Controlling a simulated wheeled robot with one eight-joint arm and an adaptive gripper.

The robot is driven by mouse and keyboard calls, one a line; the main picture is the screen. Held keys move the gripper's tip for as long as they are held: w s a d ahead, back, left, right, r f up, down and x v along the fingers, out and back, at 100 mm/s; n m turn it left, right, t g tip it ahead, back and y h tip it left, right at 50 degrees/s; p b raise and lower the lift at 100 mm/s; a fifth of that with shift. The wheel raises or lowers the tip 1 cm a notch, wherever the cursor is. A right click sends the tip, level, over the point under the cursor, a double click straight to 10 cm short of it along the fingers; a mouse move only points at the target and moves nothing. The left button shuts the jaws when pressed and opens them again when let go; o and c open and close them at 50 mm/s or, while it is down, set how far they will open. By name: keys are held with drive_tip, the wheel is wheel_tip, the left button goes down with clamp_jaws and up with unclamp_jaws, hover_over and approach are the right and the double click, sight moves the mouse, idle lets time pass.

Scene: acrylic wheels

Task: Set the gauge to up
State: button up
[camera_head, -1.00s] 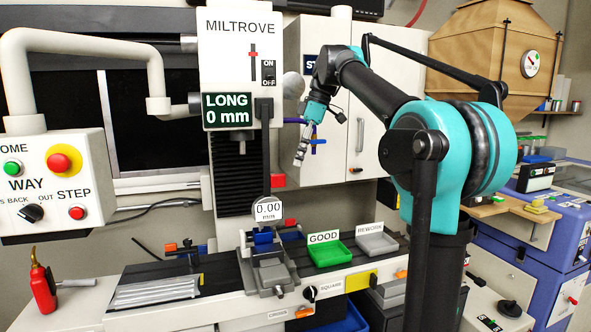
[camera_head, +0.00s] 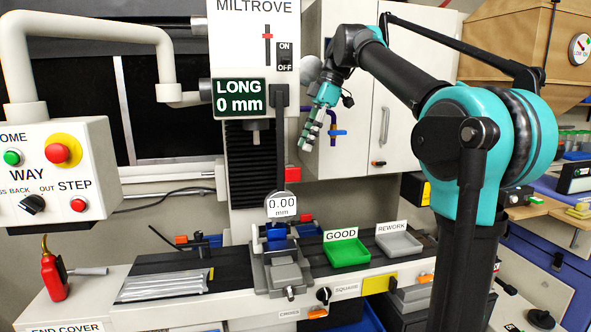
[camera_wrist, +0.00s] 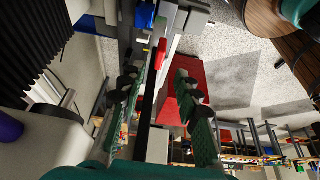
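The gauge (camera_head: 281,206) is a round dial reading "0.00 mm". It hangs at the lower end of a dark upright bar (camera_head: 280,140) on the front of the MILTROVE machine, just above the blue block and grey vise on the table. My gripper (camera_head: 313,128) is in the air, to the right of the bar and higher than the gauge. In the wrist view its two green fingers (camera_wrist: 156,85) stand apart with nothing clearly held between them. I cannot surely make out the gauge in the wrist view.
A green GOOD tray (camera_head: 346,252) and a grey REWORK tray (camera_head: 399,244) sit on the machine table right of the vise. The white control panel (camera_head: 58,180) stands at left. A white cabinet (camera_head: 385,130) stands behind my gripper. A red bottle (camera_head: 53,276) is at lower left.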

sight(296, 168)
drive_tip(key=x, duration=0.9)
drive_tip(key=shift+r, duration=0.1)
clamp_jaws()
